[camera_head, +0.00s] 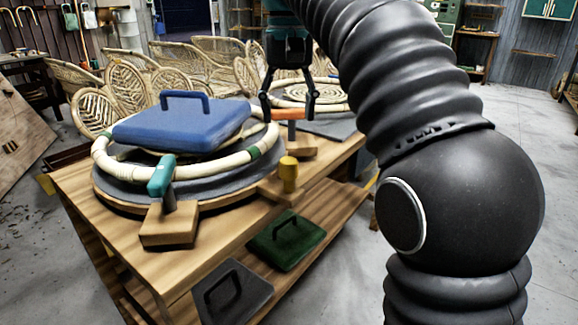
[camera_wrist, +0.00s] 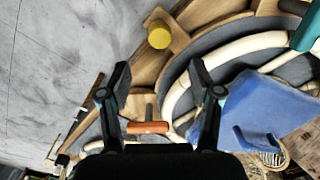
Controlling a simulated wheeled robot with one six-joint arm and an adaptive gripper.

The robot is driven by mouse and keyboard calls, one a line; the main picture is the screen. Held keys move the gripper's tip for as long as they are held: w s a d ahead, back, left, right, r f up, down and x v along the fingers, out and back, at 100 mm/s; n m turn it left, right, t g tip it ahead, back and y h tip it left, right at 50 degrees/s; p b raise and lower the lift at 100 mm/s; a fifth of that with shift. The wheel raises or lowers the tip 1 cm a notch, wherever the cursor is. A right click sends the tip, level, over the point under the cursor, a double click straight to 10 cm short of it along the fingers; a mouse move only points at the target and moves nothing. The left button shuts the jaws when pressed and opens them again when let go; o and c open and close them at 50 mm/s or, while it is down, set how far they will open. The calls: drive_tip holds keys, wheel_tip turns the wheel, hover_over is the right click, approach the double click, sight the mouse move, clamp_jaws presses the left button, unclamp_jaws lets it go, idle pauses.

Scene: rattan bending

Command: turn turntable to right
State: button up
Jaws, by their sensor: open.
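The turntable (camera_head: 118,192) is a round grey disc with a wooden edge on a wooden workbench; it also shows in the wrist view (camera_wrist: 226,38). A pale rattan ring (camera_head: 205,172) lies on it around a blue block with a handle (camera_head: 170,130). An orange handle (camera_head: 291,115) stands at its far right side, a teal handle (camera_head: 161,176) at its near side. My gripper (camera_head: 289,108) is open and points down at the orange handle. In the wrist view the handle (camera_wrist: 147,127) appears between my open fingers (camera_wrist: 160,78). I cannot tell whether they touch it.
A yellow knob (camera_head: 289,174) on a wooden block stands at the turntable's right. Dark green (camera_head: 287,240) and grey (camera_head: 232,292) weights sit on the bench's lower shelf. Rattan chairs (camera_head: 200,62) stand behind. Open floor lies to the right.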

sight(289, 160)
wheel_tip(289, 160, down, 11)
drive_tip(key=b, duration=0.3)
drive_tip(key=shift+f, duration=0.2)
clamp_jaws()
